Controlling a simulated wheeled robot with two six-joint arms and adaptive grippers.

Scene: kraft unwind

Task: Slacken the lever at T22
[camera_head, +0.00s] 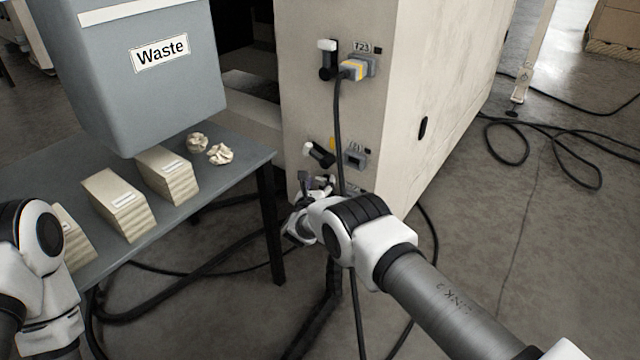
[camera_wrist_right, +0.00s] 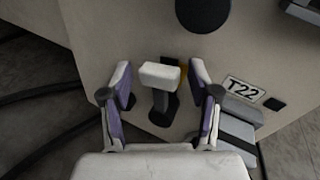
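In the right wrist view the lever (camera_wrist_right: 160,77) has a white cap on a dark stem and stands out from the cabinet face. The T22 label (camera_wrist_right: 244,89) is to its right, above a grey socket or connector (camera_wrist_right: 238,126). My right gripper (camera_wrist_right: 160,66) is open, with one purple-padded finger on each side of the lever. A narrow gap shows on both sides of the cap. In the head view my right arm reaches to the cabinet's lower front and hides most of this lever. My left arm shows at the lower left, its gripper out of view.
The beige cabinet (camera_head: 440,110) also carries the T23 lever (camera_head: 327,58) with a yellow-banded plug (camera_head: 354,69), and a middle lever (camera_head: 319,153). A table (camera_head: 225,180) with a waste bin (camera_head: 150,85) and paper stacks stands left. Cables hang and lie around the cabinet.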

